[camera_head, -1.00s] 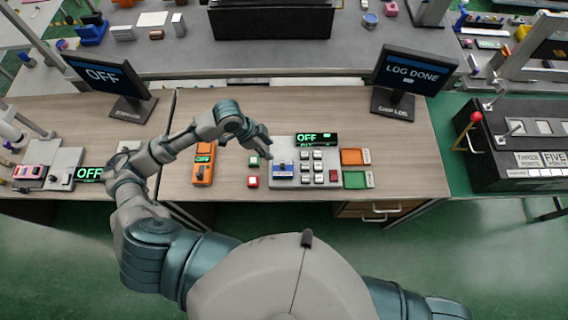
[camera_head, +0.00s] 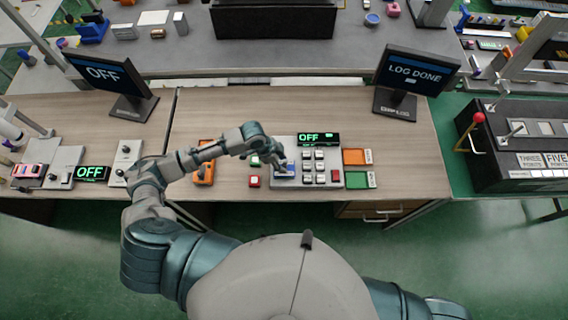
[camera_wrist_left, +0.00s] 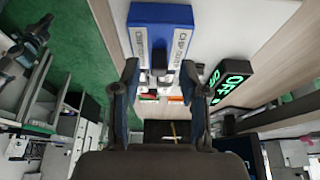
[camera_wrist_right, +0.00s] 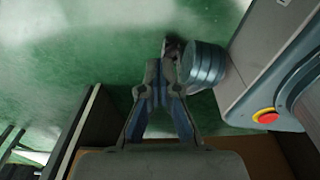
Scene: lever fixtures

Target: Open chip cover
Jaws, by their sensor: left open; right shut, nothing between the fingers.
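The blue chip cover (camera_head: 284,176) sits at the left part of a light grey panel (camera_head: 294,146) on the wooden bench. My right gripper (camera_wrist_right: 158,72) is shut and empty, low over the green floor, away from the bench.
A green "OFF" display (camera_head: 318,139) stands behind the panel, with several grey switches (camera_head: 320,166) right of the cover. Orange (camera_head: 354,157) and green (camera_head: 356,180) trays lie further right. A red button block (camera_head: 254,181) is left of the panel. A "LOG DONE" monitor (camera_head: 414,70) stands behind.

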